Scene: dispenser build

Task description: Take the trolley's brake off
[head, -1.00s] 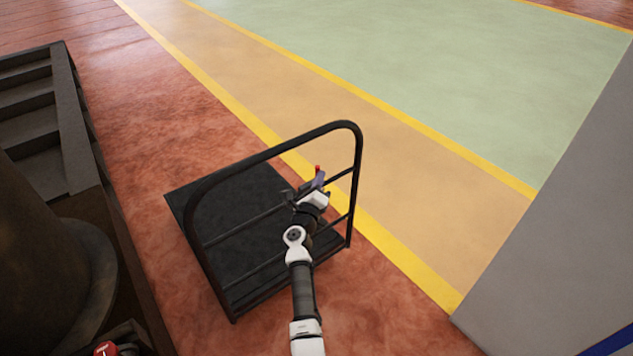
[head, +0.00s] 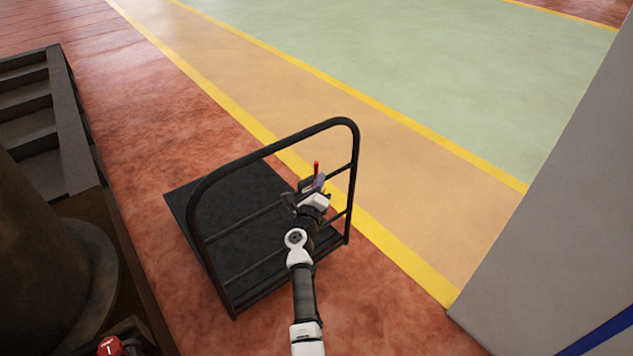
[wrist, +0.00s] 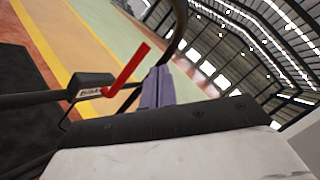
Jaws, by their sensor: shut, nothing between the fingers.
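The black trolley (head: 185,190) stands on the red floor, with a flat deck and a tall hooped handle frame on its near side. A red brake lever (head: 316,167) points up at the right part of the frame. In the wrist view the lever (wrist: 128,70) rises slanting from a dark labelled housing (wrist: 90,86) on a rail. My gripper (head: 319,183) is at the frame just below the lever in the head view. Its purple-grey fingers (wrist: 157,88) are shut and empty, just right of the lever in the wrist view. I cannot tell whether they touch it.
Dark steps (head: 35,120) and a large dark round-based body (head: 45,260) stand at the left. A grey panel (head: 560,210) closes off the right. Beyond the trolley, the yellow-lined lane (head: 400,130) and green floor are clear.

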